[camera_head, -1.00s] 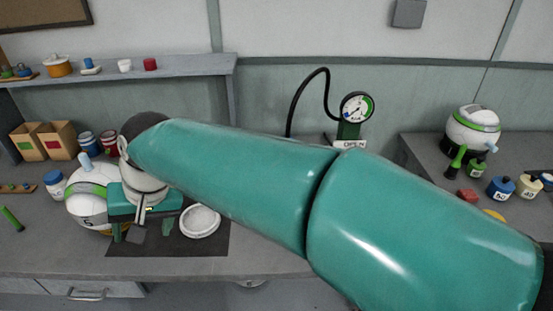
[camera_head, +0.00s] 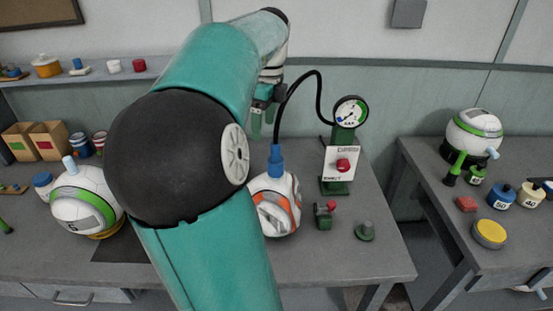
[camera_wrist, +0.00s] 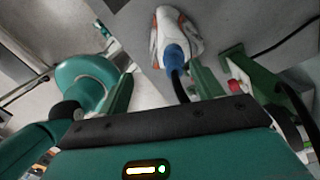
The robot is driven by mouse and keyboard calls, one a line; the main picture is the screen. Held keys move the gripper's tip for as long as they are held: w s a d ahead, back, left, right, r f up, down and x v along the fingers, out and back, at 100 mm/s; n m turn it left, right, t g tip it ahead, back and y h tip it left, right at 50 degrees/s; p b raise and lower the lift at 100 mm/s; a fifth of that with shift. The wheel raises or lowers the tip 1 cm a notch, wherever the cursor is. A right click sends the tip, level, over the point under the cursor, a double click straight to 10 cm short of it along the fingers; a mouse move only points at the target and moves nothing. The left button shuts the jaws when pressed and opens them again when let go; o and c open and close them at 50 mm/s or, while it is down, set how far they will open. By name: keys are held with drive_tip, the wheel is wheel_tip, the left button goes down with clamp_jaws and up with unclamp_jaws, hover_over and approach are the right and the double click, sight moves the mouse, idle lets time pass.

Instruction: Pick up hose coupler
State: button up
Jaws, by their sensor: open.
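The hose coupler (camera_head: 276,158) is a blue fitting at the lower end of a black hose (camera_head: 302,82). It stands upright on top of a white and orange ball (camera_head: 275,205). In the wrist view the coupler (camera_wrist: 174,58) meets the ball (camera_wrist: 177,32), and the hose runs back toward my gripper. My gripper (camera_head: 264,118) is above the coupler and apart from it. In the wrist view my gripper (camera_wrist: 163,82) has its two fingers spread, with the hose passing between them. Whether the fingers touch the hose I cannot tell.
A green pump stand with a gauge (camera_head: 351,111) and a red-knobbed panel (camera_head: 339,162) stands right of the coupler. A small green clamp-like part (camera_head: 323,215) and a grey-green knob (camera_head: 365,231) are in front. A white and green ball (camera_head: 85,200) sits at left.

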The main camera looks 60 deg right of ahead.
sight(276, 154)
drive_tip(key=d+r+m, duration=0.1)
drive_tip(key=s+r+m, duration=0.1)
drive_tip(key=shift+s+d+r+m+g, duration=0.2)
drive_tip(key=shift+d+r+m+g, duration=0.05)
drive_tip(key=shift+d+m+g, duration=0.1)
drive_tip(key=shift+s+r+m+h, duration=0.2)
drive_tip(key=shift+r+m+h, duration=0.05)
drive_tip(key=shift+r+h, duration=0.05)
wheel_tip(276, 154, down, 8)
drive_tip(key=shift+d+r, duration=0.1)
drive_tip(key=f, duration=0.6)
drive_tip(key=shift+s, duration=0.2)
drive_tip(key=shift+r, duration=0.1)
drive_tip(key=c, duration=1.2)
drive_tip(key=shift+r, duration=0.2)
